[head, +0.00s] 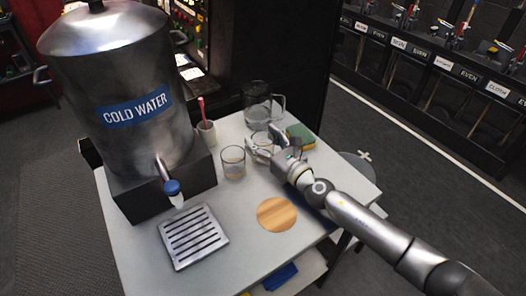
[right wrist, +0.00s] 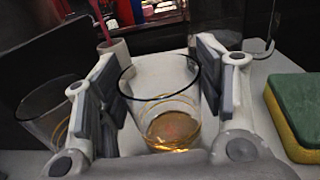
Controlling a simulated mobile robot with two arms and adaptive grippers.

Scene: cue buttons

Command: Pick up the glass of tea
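A clear glass with amber tea (right wrist: 172,128) stands upright between the fingers of my right gripper (right wrist: 163,95) in the right wrist view. The fingers are spread on both sides of it; whether a pad touches the glass is hard to tell. In the head view my right gripper (head: 264,146) reaches in from the right over the table, and the glass is partly hidden by its fingers. A second glass (head: 233,163) stands just left of the gripper and shows at the left edge of the right wrist view (right wrist: 40,118). My left gripper is not in view.
A steel cold water dispenser (head: 137,135) stands at the left, with a drip tray (head: 193,237) in front. A pitcher (head: 258,103) stands behind the gripper and a green-yellow sponge (head: 300,137) to its right. A round wooden coaster (head: 277,215) lies on the white table (head: 243,245).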

